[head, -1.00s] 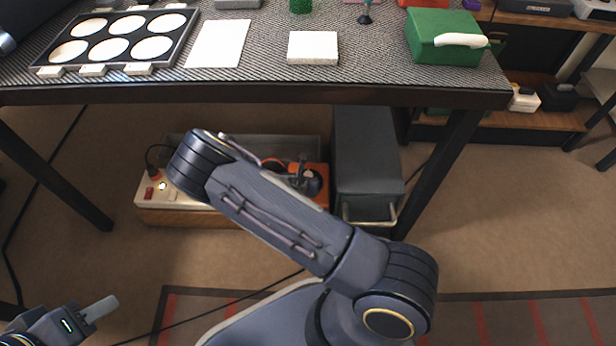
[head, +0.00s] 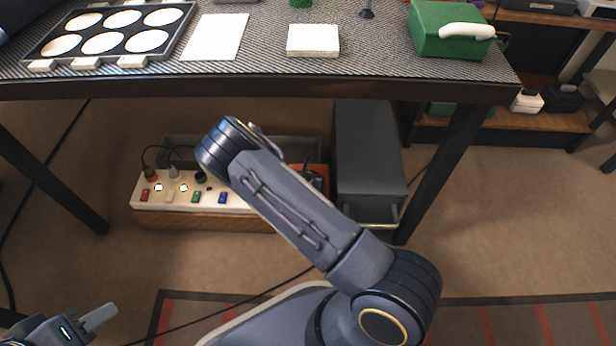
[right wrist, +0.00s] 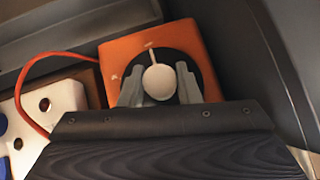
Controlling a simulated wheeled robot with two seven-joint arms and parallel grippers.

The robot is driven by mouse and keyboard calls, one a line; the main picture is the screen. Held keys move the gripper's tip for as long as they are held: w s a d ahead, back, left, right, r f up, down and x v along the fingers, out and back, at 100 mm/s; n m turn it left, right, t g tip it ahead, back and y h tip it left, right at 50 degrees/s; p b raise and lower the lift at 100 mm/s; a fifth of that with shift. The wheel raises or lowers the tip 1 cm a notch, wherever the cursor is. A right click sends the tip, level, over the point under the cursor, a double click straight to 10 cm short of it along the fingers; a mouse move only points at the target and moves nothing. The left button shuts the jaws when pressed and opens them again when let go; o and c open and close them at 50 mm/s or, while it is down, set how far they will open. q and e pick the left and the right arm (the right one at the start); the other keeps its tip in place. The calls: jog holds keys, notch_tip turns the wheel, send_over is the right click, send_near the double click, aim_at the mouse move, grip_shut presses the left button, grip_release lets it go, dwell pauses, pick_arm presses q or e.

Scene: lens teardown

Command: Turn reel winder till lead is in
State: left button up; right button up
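The reel winder is an orange box (right wrist: 115,60) with a black disc (right wrist: 198,80) and a pale round knob (right wrist: 160,83). A red lead (right wrist: 32,72) leaves its left side and curves down toward a white socket strip (right wrist: 62,100). My right gripper (right wrist: 160,82) has one grey finger on each side of the knob, seemingly pressed against it. In the head view my right arm hides most of the winder; a bit of orange (head: 313,169) shows behind it. My left gripper (head: 100,317) is low at the left, away from the winder; its opening is unclear.
The socket strip (head: 175,198) has coloured switches and plugged-in cords. A dark grey cabinet (head: 367,150) stands close right of the winder. The bench edge (head: 250,88) runs above. A green box (head: 445,30) and a white block (head: 313,40) sit on the bench.

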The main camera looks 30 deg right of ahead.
jog(key=c, duration=0.3)
jog(key=m+g+h+b, duration=0.1)
jog(key=m+g, duration=0.1)
jog(key=m, duration=0.1)
jog(key=shift+w+a+f+m+h+b, duration=0.1)
jog(key=shift+m+h+b, duration=0.2)
jog(key=shift+h+b, duration=0.1)
jog(key=m+g, duration=0.3)
jog(key=shift+w+m+h+b, duration=0.1)
jog(key=shift+m+h+b, duration=0.3)
jog(key=m+g, duration=0.5)
jog(key=m, duration=0.1)
jog(key=shift+y, duration=0.3)
jog(key=m+g+y, duration=0.1)
jog(key=m, duration=0.2)
jog(key=m+g+y, duration=0.1)
jog(key=m+g, duration=0.1)
jog(key=m, duration=0.1)
jog(key=shift+w+y+b, duration=0.1)
jog(key=shift+y+b, duration=0.2)
jog(key=shift+b, duration=0.05)
jog(key=shift+m+g, duration=0.3)
jog(key=o, duration=1)
jog(key=shift+c, duration=0.2)
